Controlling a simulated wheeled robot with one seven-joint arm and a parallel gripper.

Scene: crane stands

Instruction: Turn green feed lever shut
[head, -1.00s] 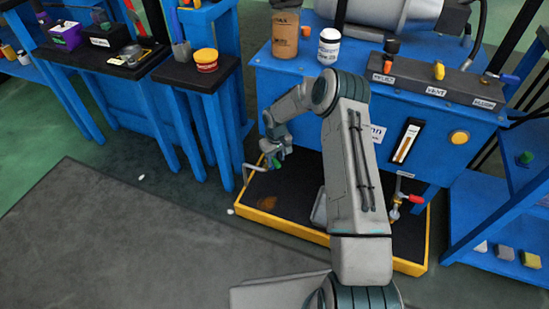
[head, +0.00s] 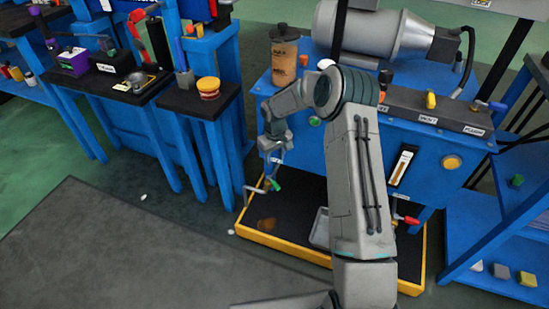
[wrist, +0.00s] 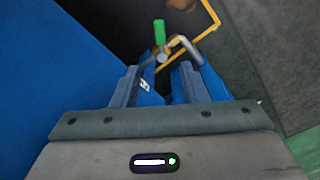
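The green feed lever (head: 275,185) is at the lower left of the blue machine, above the black drip tray, beside a bent metal pipe (head: 254,190). In the wrist view the green handle (wrist: 160,32) points away from me, just beyond my fingertips, with a round metal hub at its near end. My gripper (head: 275,158) is above the lever, pointing down. In the wrist view my gripper (wrist: 159,72) shows two blue fingers apart with nothing held between them. Whether a fingertip touches the valve's hub is unclear.
The yellow-edged drip tray (head: 288,250) lies on the floor below. A red-handled valve (head: 407,219) is to the right, partly behind my arm. The blue machine front (head: 435,150) stands close behind my gripper. A blue stand (head: 205,110) is at left. Floor in front is clear.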

